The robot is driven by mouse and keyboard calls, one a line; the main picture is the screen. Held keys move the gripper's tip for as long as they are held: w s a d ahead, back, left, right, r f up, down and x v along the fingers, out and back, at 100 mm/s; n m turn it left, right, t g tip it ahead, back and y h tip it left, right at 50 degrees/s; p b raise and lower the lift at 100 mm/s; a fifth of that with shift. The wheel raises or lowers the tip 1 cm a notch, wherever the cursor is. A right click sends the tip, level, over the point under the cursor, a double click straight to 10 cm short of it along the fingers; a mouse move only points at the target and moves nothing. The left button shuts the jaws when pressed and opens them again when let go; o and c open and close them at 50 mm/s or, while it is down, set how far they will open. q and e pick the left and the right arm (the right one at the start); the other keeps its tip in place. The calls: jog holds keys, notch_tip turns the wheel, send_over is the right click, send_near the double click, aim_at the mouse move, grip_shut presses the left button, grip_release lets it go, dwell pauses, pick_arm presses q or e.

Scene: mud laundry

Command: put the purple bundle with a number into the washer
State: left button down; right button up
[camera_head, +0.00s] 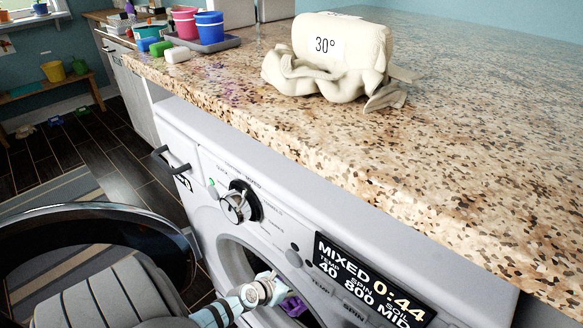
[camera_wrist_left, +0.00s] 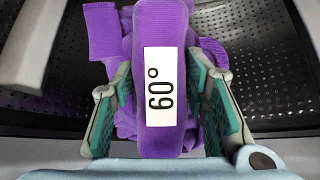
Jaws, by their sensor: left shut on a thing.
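The purple bundle (camera_wrist_left: 176,30) has a white label reading 60° and fills the middle of the left wrist view. My left gripper (camera_wrist_left: 160,80) is shut on it, with a green-padded finger on each side. Dark perforated metal of the washer's drum (camera_wrist_left: 265,65) lies behind the bundle. In the head view a small purple part of the bundle (camera_head: 293,306) shows at the washer opening, mostly hidden by my left wrist. The washer (camera_head: 218,170) is white, its round door (camera_head: 100,212) swung open to the left. My right gripper is out of view.
A cream bundle marked 30° (camera_head: 343,45) sits on the speckled countertop (camera_head: 470,130) above the washer. A grey tray (camera_head: 215,46) with a pink and a blue bucket stands at the back. The washer display (camera_head: 375,280) reads MIXED 0:44.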

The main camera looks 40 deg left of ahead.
pick_arm(q)
jog(key=shift+d+f, duration=0.15)
jog(key=shift+d, duration=0.05)
jog(key=c, duration=0.9)
grip_release()
jog(key=shift+o, duration=0.2)
jog(key=shift+v, duration=3.5)
jog(key=shift+s, duration=0.25)
jog(key=shift+w, duration=0.1)
